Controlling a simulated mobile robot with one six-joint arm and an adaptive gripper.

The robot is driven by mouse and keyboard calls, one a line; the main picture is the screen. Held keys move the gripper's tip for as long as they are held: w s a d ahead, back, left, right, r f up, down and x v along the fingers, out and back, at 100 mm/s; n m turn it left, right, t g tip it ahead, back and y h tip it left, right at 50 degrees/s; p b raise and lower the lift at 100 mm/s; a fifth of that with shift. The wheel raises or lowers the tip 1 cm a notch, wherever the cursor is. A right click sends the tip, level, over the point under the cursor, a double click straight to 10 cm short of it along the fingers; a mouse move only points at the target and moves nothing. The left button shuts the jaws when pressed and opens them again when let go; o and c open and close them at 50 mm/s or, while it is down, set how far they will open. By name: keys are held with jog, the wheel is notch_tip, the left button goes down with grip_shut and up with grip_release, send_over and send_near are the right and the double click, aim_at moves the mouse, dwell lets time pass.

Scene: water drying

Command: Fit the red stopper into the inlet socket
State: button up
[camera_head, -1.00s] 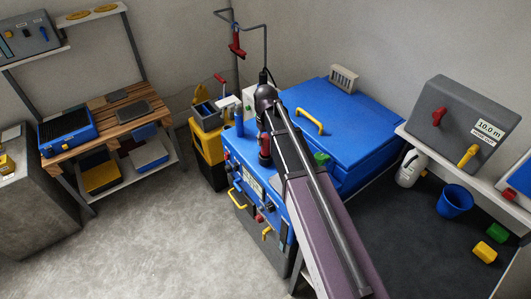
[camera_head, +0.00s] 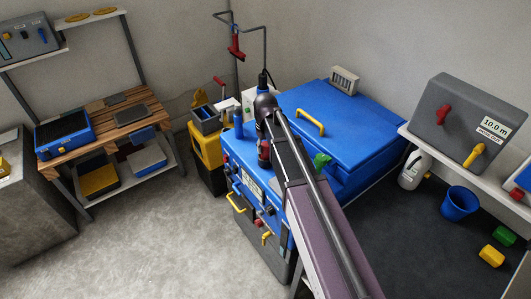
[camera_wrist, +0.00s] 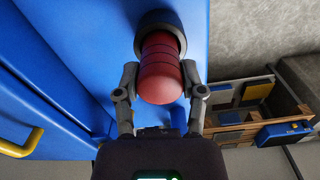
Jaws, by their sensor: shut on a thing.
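The red stopper (camera_wrist: 160,80), a ribbed round-ended plug, sits between the two fingers of my gripper (camera_wrist: 163,92) in the wrist view, and the gripper is shut on it. Its far end meets a dark round collar (camera_wrist: 160,17), which looks like the inlet socket on the blue surface. How deep the stopper sits in the collar cannot be told. In the head view my arm reaches over the blue machine (camera_head: 240,155), and a small red and dark piece (camera_head: 264,152) shows beside it. The arm hides part of the machine's top there.
A blue lid (camera_head: 355,115) with a yellow handle (camera_head: 309,122) stands right of my arm. A red-handled hanging tool (camera_head: 236,45) is above and behind. A blue cylinder (camera_head: 238,124) stands on the machine's left corner. A wooden workbench (camera_head: 110,120) is at the left, across open floor.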

jog(key=shift+f+b, duration=0.35)
jog(key=shift+f, duration=0.35)
jog(key=shift+f, duration=0.1)
jog(key=o, duration=1.2)
jog(key=shift+r, duration=0.2)
notch_tip(320, 180, up, 12)
jog(key=p, duration=1.2)
